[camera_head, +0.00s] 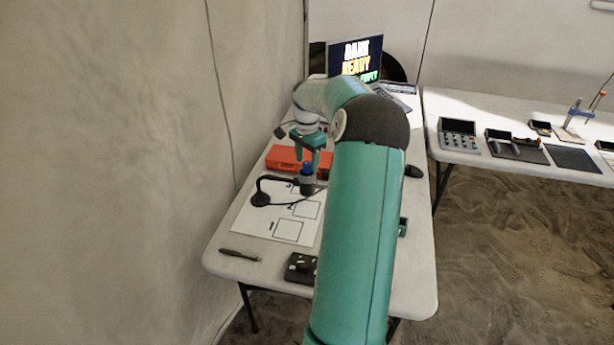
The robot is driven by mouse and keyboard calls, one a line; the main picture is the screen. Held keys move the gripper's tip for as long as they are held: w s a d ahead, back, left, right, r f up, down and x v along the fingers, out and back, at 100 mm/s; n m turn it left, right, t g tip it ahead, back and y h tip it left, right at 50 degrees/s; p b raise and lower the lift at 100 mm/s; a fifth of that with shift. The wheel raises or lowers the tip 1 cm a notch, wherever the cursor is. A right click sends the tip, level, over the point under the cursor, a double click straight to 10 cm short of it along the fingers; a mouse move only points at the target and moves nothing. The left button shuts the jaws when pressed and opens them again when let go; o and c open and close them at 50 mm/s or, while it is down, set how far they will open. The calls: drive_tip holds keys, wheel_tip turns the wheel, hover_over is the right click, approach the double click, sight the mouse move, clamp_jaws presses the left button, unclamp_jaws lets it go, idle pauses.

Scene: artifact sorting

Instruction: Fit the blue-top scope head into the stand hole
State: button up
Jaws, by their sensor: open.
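The blue-top scope head (306,172) stands upright on the white mat (253,222) on the near table. Its top is blue and its lower body is dark. My gripper (311,160) is open, pointing down, with its fingers at the blue top; I cannot tell whether they touch it. The black stand (262,193) has a round base on the mat and a curved arm reaching right toward the scope head. The stand hole cannot be made out; I cannot tell whether the scope head is in it.
An orange case (284,158) lies behind the mat. A laptop (356,58) stands at the far end. A dark tool (239,254) and a black box (301,267) lie at the near edge. A second table (470,172) with several devices stands right.

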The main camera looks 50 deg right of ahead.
drive_tip(key=shift+f, duration=0.7)
clamp_jaws()
drive_tip(key=shift+r, duration=0.1)
